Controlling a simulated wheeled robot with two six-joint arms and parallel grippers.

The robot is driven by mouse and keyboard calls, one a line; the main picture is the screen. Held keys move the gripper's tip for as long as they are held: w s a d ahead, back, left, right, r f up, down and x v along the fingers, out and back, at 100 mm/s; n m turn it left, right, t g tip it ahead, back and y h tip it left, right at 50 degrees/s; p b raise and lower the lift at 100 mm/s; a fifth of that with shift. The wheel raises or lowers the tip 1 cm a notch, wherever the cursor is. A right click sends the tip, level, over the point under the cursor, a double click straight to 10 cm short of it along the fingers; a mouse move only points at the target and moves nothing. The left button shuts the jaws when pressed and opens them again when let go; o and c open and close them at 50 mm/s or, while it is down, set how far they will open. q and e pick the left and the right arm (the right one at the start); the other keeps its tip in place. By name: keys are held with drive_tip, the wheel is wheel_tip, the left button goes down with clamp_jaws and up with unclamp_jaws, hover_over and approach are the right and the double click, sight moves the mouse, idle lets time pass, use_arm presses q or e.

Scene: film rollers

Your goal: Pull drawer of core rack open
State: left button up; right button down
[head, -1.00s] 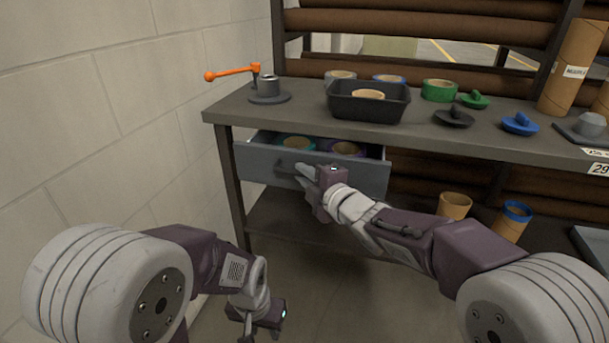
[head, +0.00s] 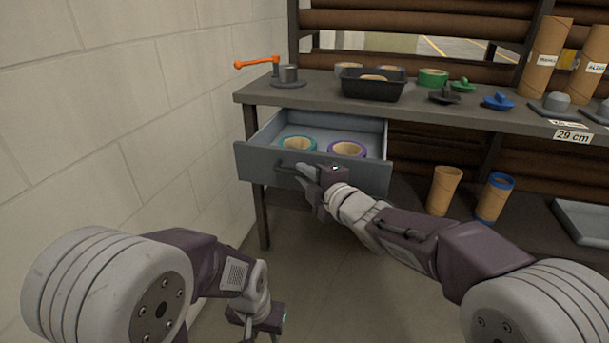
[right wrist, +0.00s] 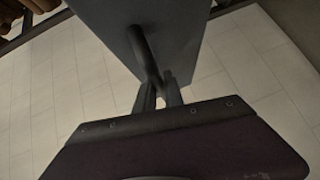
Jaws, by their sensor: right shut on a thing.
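The grey drawer (head: 365,178) under the left end of the core rack's worktop (head: 420,112) stands pulled well out. A teal-rimmed roll (head: 298,144) and a purple-rimmed roll (head: 346,149) show inside it. My right gripper (head: 303,174) is at the drawer front, shut on the dark bar handle (head: 285,168). In the right wrist view the fingers (right wrist: 158,90) close around the handle (right wrist: 143,50) in front of the drawer face (right wrist: 180,30).
On the worktop are a black tray (head: 372,88), an orange-handled tool (head: 260,63), a green roll (head: 433,77) and several knobbed plugs. Two brown cores (head: 443,192) stand on the lower shelf. A block wall (head: 130,110) borders the left side. The floor before the drawer is free.

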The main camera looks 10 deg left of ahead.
drive_tip(key=c, duration=1.5)
unclamp_jaws()
drive_tip(key=shift+w, duration=0.1)
drive_tip(key=shift+o, duration=0.2)
drive_tip(key=p+v, duration=0.3)
drive_tip(key=v, duration=0.6)
